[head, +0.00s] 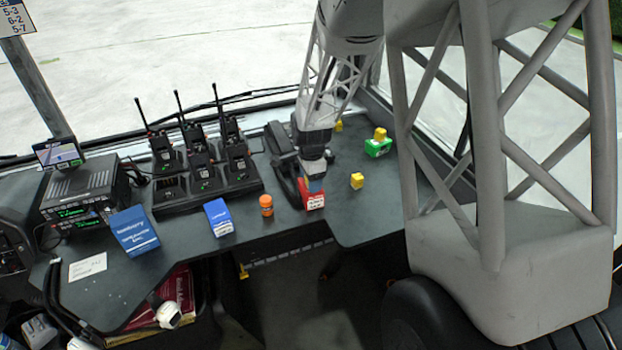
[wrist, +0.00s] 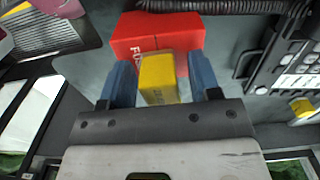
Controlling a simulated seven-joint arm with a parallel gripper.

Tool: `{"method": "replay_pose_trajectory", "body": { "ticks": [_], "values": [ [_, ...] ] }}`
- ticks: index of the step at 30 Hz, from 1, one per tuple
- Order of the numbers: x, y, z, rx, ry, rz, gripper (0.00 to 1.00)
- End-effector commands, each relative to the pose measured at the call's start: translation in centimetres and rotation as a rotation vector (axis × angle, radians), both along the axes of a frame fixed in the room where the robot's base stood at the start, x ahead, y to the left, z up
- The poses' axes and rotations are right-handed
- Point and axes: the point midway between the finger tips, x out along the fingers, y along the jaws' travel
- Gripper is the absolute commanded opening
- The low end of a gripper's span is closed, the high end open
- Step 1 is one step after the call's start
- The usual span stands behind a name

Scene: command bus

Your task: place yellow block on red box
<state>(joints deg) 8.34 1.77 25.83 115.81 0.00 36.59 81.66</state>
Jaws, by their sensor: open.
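The red box (head: 312,200) stands on the dark dash counter, and my gripper (head: 314,185) is right over it. In the wrist view the red box (wrist: 150,31) shows beyond the fingertips. A yellow block (wrist: 158,79) lies between the two blue fingers of my gripper (wrist: 163,82), with a gap on each side. My gripper is open. The block overlaps the red box's near edge in the wrist view; I cannot tell exactly how it rests on it. In the head view this block is hidden behind the gripper.
An orange bottle (head: 266,205), a blue box (head: 218,217) and a radio charger rack (head: 207,185) stand to the left.

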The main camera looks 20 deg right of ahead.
Motion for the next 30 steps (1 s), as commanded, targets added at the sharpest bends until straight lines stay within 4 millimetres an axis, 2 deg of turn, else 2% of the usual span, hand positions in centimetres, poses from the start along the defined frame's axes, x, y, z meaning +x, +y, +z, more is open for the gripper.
{"method": "replay_pose_trajectory", "body": {
  "ticks": [5, 11, 24, 30],
  "values": [
    [0.0, 0.0, 0.4, 0.0, -0.001, 0.0, 0.57],
    [0.0, 0.0, 2.1, 0.0, -0.002, 0.0, 0.57],
    [0.0, 0.0, 8.9, 0.0, -0.003, 0.0, 0.57],
    [0.0, 0.0, 11.2, 0.0, -0.001, 0.0, 0.57]
  ]
}}
